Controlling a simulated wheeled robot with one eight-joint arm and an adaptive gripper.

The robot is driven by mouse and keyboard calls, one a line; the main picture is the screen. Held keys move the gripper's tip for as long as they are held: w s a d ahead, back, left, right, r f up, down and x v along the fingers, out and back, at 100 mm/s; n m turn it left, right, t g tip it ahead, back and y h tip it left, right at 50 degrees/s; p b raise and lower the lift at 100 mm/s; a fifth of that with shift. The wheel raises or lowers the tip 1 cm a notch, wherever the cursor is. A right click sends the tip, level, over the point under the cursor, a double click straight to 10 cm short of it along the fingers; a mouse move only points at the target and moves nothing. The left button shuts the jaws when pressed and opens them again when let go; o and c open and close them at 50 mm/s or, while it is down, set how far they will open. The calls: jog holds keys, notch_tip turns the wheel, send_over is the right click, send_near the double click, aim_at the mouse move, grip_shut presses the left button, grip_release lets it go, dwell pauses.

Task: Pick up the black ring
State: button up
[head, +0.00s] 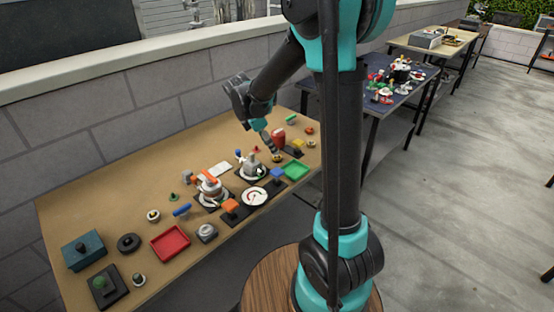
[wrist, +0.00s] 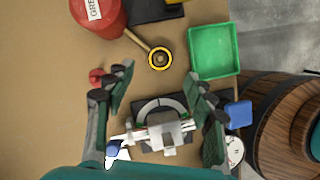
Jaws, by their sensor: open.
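A black ring-like disc (head: 128,243) lies flat on the near left part of the brown table (head: 75,205) in the head view, far from my gripper. My gripper (head: 268,145) is over the far end of the same table. In the wrist view my gripper (wrist: 160,92) is open, with nothing held between its fingers. A grey-and-white device on a round base (wrist: 160,130) shows between and below the fingers. A small round piece with a yellow rim and dark inside (wrist: 160,58) lies just beyond the fingertips, at the end of a brown rod.
A green tray (wrist: 214,50) and a red container (wrist: 98,15) flank the yellow-rimmed piece. A red tray (head: 170,243) and a teal box (head: 83,252) stand near the black disc. A wooden barrel (wrist: 275,110) is beside the table. Small items crowd the middle.

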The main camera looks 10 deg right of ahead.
aim_at(277, 156)
jog(key=shift+x, duration=2.75)
jog(key=shift+r, duration=0.1)
grip_shut()
jog(key=shift+r, duration=0.1)
